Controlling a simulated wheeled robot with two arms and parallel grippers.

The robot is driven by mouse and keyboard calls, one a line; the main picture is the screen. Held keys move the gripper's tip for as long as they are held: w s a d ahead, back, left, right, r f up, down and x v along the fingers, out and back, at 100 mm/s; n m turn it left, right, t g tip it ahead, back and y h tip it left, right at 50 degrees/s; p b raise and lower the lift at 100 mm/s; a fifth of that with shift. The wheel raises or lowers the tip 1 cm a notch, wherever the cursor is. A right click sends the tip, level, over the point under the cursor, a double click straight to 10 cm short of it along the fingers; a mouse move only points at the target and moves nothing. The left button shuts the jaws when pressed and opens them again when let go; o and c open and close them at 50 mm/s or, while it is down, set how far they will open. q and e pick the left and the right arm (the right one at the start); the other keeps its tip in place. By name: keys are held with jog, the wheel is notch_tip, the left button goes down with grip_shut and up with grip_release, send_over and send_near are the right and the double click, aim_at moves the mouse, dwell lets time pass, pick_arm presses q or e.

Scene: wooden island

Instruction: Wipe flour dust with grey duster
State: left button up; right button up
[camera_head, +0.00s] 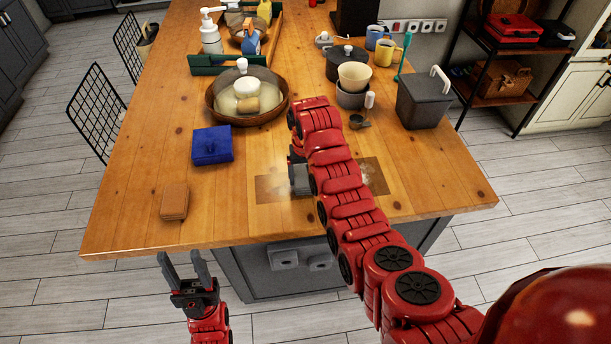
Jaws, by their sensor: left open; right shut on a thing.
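My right arm reaches over the wooden island top (140,170), and its red links hide much of the gripper. My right gripper (297,158) is shut on the grey duster (300,181), low over a darker rectangular patch (268,189) near the front edge. Contact between duster and wood cannot be told. A faint whitish smear, perhaps the flour dust (366,178), shows on the patch to the right of the arm; the arm hides the patch's middle. My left gripper (182,259) is open and empty, in front of the island's front edge.
A blue box (211,145) and a brown block (174,201) lie left of the patch. A lidded brown bowl (222,106) stands behind. A small dark scoop (357,122), stacked bowls (355,75) and a grey bin (423,101) stand right. The front right corner is clear.

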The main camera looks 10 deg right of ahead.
jog(key=w+b, duration=0.2)
jog(key=b, duration=0.1)
jog(key=shift+w+f, duration=0.15)
jog(key=shift+f, duration=0.05)
jog(key=shift+w+r, duration=0.1)
jog(key=shift+w, duration=0.15)
jog(key=shift+r, duration=0.1)
jog(key=shift+r, duration=0.2)
jog(key=shift+r, duration=2.8)
